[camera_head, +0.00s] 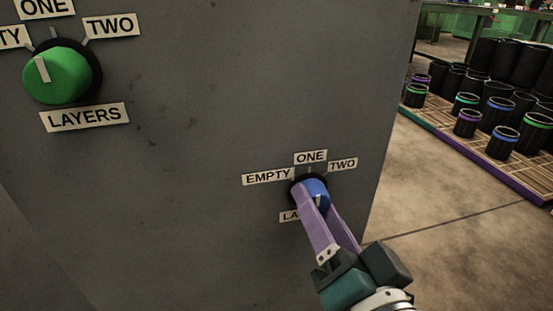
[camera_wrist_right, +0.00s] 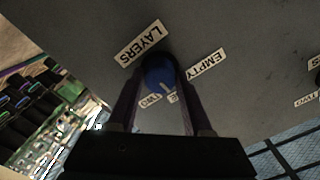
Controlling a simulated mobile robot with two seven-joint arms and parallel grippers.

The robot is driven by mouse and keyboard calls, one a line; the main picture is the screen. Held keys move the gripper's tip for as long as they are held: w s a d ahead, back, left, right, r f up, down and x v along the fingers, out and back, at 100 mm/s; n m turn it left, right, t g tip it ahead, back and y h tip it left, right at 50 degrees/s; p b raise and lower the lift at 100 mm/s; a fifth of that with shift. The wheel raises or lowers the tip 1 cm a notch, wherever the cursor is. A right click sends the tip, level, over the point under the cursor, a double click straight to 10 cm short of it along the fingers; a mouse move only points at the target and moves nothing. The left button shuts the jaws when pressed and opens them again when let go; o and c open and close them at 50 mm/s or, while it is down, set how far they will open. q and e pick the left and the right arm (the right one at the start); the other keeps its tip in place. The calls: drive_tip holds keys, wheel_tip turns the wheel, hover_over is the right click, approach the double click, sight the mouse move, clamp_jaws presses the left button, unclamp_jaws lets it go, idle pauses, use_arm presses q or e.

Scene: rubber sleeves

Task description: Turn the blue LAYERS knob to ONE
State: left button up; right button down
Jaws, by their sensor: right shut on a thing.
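The blue LAYERS knob (camera_head: 317,188) sits on the grey panel, with EMPTY (camera_head: 267,177), ONE (camera_head: 311,157) and TWO (camera_head: 343,164) labels around it. Its LAYERS label is mostly hidden by my gripper in the head view. My right gripper (camera_head: 319,200) is shut on the knob, a purple finger on either side. In the right wrist view, the knob (camera_wrist_right: 158,72) lies between the fingertips. Its white mark points about toward the partly hidden ONE label (camera_wrist_right: 173,97), between EMPTY (camera_wrist_right: 206,64) and TWO (camera_wrist_right: 150,100). My left gripper is out of view.
A green LAYERS knob (camera_head: 58,78) is at the upper left of the same grey panel (camera_head: 190,90), its mark between EMPTY and ONE. Several black sleeves with coloured bands stand on a pallet (camera_head: 450,139) at the right. The floor between is clear.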

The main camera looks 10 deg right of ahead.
idle(0.6)
drive_tip(key=shift+c, duration=1.6)
unclamp_jaws()
drive_tip(key=s+p, duration=0.2)
drive_tip(key=s, duration=0.8)
drive_tip(key=shift+d+p, duration=0.2)
drive_tip(key=shift+p, duration=0.1)
